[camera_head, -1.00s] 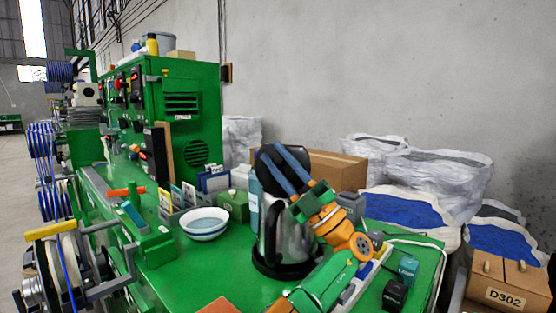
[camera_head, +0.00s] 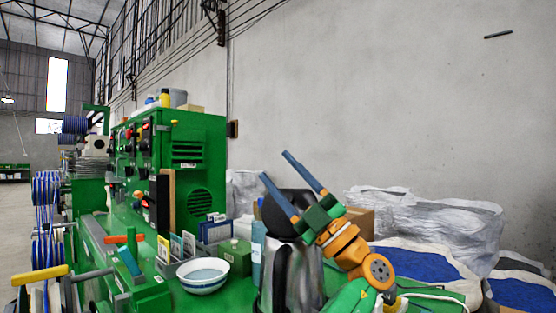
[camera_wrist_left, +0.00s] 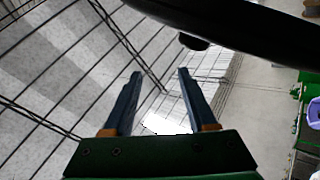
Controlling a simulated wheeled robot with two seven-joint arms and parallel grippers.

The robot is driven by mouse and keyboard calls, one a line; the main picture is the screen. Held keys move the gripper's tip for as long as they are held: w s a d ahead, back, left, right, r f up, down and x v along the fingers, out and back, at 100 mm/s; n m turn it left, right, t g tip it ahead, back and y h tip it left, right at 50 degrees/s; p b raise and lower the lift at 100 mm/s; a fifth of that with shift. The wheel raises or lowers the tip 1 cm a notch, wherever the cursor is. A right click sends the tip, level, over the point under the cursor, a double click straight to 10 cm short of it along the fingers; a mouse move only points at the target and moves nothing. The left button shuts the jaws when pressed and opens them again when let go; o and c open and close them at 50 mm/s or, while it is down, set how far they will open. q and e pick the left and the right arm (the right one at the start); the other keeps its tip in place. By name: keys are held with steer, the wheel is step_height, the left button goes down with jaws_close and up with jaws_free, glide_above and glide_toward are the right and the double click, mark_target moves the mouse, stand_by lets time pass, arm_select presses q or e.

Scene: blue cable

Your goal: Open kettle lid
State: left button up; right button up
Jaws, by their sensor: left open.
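The kettle (camera_head: 305,280) has a shiny steel body and stands at the lower middle of the head view, its base cut off by the frame. Its black top (camera_head: 290,203) is partly hidden behind my left gripper (camera_head: 274,164); I cannot tell how far the lid is raised. The gripper's two blue fingers are apart and empty, pointing up and left in front of and above the black top. In the left wrist view the fingers (camera_wrist_left: 159,73) are also spread with nothing between them. A large dark shape (camera_wrist_left: 245,35) with a small knob crosses above them. My right gripper is out of view.
A white bowl with a blue band (camera_head: 203,276) stands left of the kettle on the green bench. A green machine cabinet (camera_head: 190,135) rises behind it at left. A cardboard box (camera_head: 358,222) and white sacks (camera_head: 445,230) are behind at right.

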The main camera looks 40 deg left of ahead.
arm_select(q)
steer(key=s+d+r+b, duration=0.3)
steer(key=s+d+r, duration=0.3)
steer(key=s, duration=0.3)
steer(key=shift+s+d+r+b, duration=0.35)
steer(key=shift+s+r+b, duration=0.05)
steer(key=shift+r, duration=0.4)
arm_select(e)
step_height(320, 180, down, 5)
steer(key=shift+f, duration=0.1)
